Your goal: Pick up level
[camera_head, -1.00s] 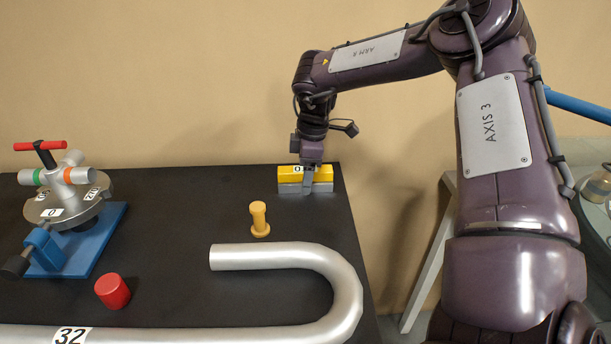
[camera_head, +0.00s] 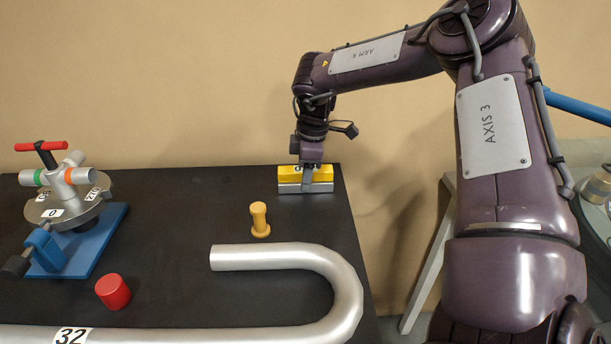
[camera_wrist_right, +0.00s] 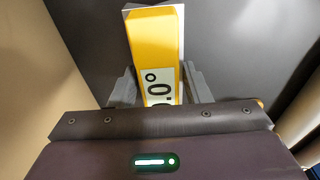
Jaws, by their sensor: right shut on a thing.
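The level, a yellow block on a grey base (camera_head: 290,174), is at the back right corner of the black table. In the right wrist view its yellow body (camera_wrist_right: 154,45) and a white digit panel show between the fingers. My right gripper (camera_head: 307,182) reaches down from above and is shut on the level, one finger along its front face. In the wrist view the two fingers (camera_wrist_right: 160,86) lie on either side of it. The level looks level and at or very near the table top; I cannot tell if there is a gap. My left gripper is not in view.
A yellow peg (camera_head: 259,220) stands in front of the level, and a silver bent pipe (camera_head: 290,256) lies nearer. A tan wall is behind.

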